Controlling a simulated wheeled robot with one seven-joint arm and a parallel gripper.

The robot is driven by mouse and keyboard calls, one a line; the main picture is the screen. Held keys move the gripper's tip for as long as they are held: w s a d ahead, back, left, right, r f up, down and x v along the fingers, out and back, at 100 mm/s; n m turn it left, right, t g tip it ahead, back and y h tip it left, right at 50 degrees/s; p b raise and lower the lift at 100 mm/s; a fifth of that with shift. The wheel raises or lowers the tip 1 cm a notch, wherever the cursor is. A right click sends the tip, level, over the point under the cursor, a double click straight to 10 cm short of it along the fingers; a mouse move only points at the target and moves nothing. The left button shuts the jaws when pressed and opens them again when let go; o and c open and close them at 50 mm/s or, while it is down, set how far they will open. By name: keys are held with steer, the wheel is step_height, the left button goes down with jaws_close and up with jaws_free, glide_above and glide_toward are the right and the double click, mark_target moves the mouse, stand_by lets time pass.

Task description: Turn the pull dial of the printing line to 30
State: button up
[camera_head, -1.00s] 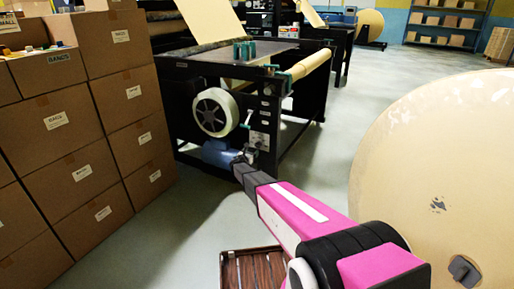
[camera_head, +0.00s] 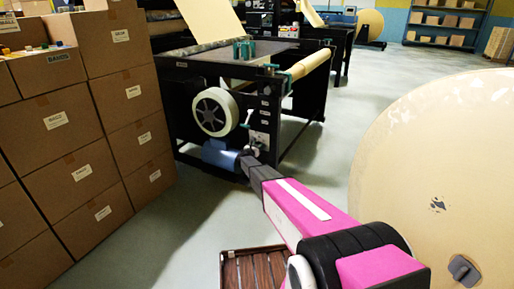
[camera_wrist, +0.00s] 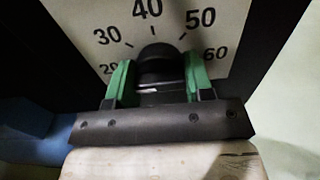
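The pull dial's pale scale plate (camera_wrist: 80,25) fills the top of the wrist view, with 20, 30, 40, 50 and 60 readable. The dial's black knob (camera_wrist: 160,65) stands below the 40. My gripper (camera_wrist: 160,80) has its green fingertips on both sides of the knob, close against it. The knob's pointer cannot be made out, so its setting is unclear. In the head view, my gripper (camera_head: 250,155) is at the lower front corner of the black printing line (camera_head: 290,128), where the dial is too small to read.
A white-rimmed handwheel (camera_head: 214,112) and a blue motor (camera_head: 220,154) are just left of my gripper. Stacked cartons (camera_head: 75,130) stand at the left. A large kraft roll (camera_head: 450,160) is at the right. A brown slatted crate (camera_head: 252,270) lies below my arm.

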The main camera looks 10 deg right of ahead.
steer(key=shift+m, duration=0.3)
steer(key=m, duration=0.4)
steer(key=shift+m, duration=2)
steer(key=shift+s, duration=0.1)
steer(key=o, duration=0.9)
steer(key=v, duration=1)
steer(key=shift+s+a, duration=0.2)
steer(key=shift+s, duration=0.1)
